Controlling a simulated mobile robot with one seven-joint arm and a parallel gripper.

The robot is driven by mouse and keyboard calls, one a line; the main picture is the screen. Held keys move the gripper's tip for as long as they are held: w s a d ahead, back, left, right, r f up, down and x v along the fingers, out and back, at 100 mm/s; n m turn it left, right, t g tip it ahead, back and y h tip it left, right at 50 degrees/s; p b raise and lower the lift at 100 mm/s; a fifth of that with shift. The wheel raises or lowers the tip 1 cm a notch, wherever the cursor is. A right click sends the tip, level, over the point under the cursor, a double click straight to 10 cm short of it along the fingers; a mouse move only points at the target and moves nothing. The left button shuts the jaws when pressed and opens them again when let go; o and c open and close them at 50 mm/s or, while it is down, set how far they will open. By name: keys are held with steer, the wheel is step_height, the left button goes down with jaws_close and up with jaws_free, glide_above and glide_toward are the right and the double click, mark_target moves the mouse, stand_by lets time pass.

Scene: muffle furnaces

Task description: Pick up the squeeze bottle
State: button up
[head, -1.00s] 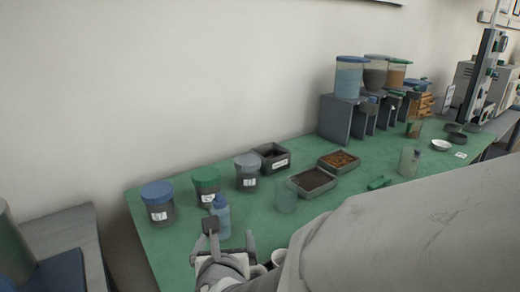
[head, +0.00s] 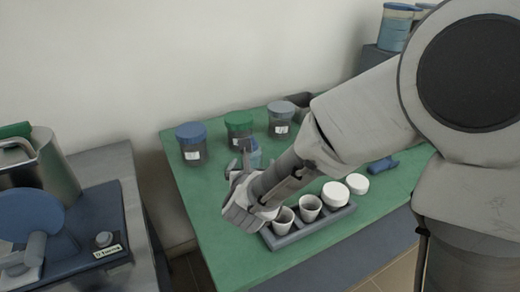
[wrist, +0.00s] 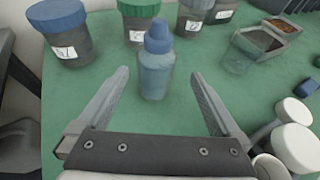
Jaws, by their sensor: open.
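The squeeze bottle (wrist: 155,72) is translucent blue with a darker blue cap and stands upright on the green table. In the wrist view it is ahead of my gripper (wrist: 160,88), roughly centred between the two spread fingers, with its base near the level of the fingertips. The fingers do not touch it. In the head view the squeeze bottle (head: 255,156) is partly hidden behind my gripper (head: 238,170), which is open and empty over the table's left part.
Jars with blue (head: 192,145), green (head: 239,128) and grey (head: 281,117) lids stand behind the bottle. A tray of white cups (head: 345,213) lies to the right of my gripper. A clear beaker (wrist: 239,55) stands right of the bottle. Green table (head: 205,230) is bare at front left.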

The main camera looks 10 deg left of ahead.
mark_target(251, 157)
steer(key=shift+a+b+x, duration=0.15)
steer(key=shift+b+x, duration=0.1)
steer(key=shift+x, duration=1.3)
steer(key=shift+a+b+x, duration=0.15)
steer(key=shift+b+x, duration=0.05)
steer(key=shift+x, duration=1.3)
steer(key=shift+r, duration=0.1)
jaws_close()
